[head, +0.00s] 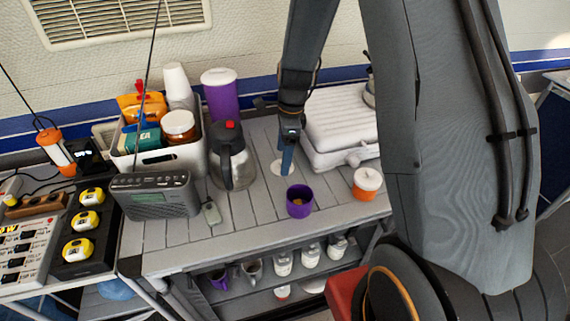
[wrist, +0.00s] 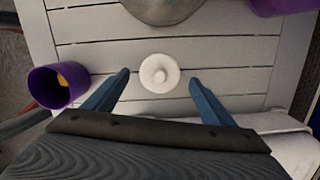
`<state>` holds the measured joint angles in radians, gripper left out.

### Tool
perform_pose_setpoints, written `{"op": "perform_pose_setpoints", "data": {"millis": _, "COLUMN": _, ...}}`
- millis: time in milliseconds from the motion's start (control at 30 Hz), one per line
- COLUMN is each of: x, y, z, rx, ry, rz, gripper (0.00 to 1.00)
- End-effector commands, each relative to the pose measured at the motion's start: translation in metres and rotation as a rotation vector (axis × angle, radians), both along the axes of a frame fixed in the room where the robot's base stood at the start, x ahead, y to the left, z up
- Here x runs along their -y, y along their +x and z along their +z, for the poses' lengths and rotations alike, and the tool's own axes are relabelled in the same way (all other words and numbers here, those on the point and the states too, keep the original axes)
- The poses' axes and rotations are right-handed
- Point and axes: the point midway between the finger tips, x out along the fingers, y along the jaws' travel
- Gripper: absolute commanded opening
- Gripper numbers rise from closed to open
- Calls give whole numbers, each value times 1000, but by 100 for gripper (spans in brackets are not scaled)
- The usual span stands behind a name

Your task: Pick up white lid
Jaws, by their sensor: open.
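The white lid (wrist: 159,73) is a small round disc with a knob in its middle. It lies flat on the grey slatted table, and in the head view (head: 279,168) it is partly hidden by my gripper. My gripper (wrist: 160,88) is open and empty, with its two blue fingers apart on either side of the lid in the wrist view. In the head view my gripper (head: 286,170) points down over the lid. I cannot tell the exact height between the fingertips and the table.
A purple cup (head: 299,201) stands close in front of the lid. Bare slats (head: 240,221) lie in front.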

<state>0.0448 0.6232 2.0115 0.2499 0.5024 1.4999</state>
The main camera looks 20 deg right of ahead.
Motion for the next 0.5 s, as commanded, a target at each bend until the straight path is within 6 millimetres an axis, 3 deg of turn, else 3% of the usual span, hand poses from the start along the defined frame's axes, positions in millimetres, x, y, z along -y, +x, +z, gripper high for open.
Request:
{"op": "perform_pose_setpoints", "data": {"millis": 200, "x": -1, "y": 0, "z": -19, "rx": 0, "ry": 0, "rz": -3, "gripper": 77}}
{"op": "perform_pose_setpoints", "data": {"millis": 467, "x": -1, "y": 0, "z": -21, "rx": 1, "ry": 0, "rz": -3, "gripper": 77}}
{"op": "perform_pose_setpoints", "data": {"millis": 500, "x": -1, "y": 0, "z": -21, "rx": 1, "ry": 0, "rz": -4, "gripper": 72}}
